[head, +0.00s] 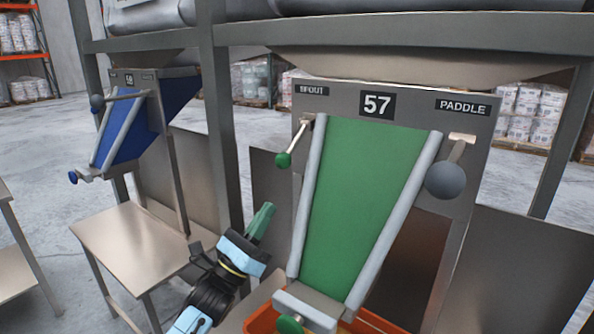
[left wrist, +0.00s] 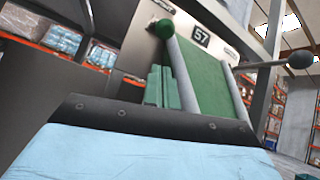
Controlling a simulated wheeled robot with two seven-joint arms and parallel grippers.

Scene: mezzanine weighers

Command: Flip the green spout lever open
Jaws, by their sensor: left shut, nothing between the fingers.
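The green spout lever (head: 284,159) is a short metal rod with a green ball knob. It hangs down and left from the panel under the SPOUT label, beside the green chute (head: 362,190) of weigher 57. Its knob (left wrist: 163,28) also shows at the top of the left wrist view, beyond the fingertips. My left gripper (head: 267,208) is below and slightly left of the knob, apart from it. Its green fingers (left wrist: 160,74) are shut with nothing between them. My right gripper is out of view.
A grey ball on the PADDLE lever (head: 445,180) sits right of the chute. Another green knob (head: 290,324) is at the spout's lower end, above an orange crate (head: 262,319). A blue-chute weigher (head: 140,130) and metal table (head: 130,240) stand left. A steel post (head: 222,130) rises nearby.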

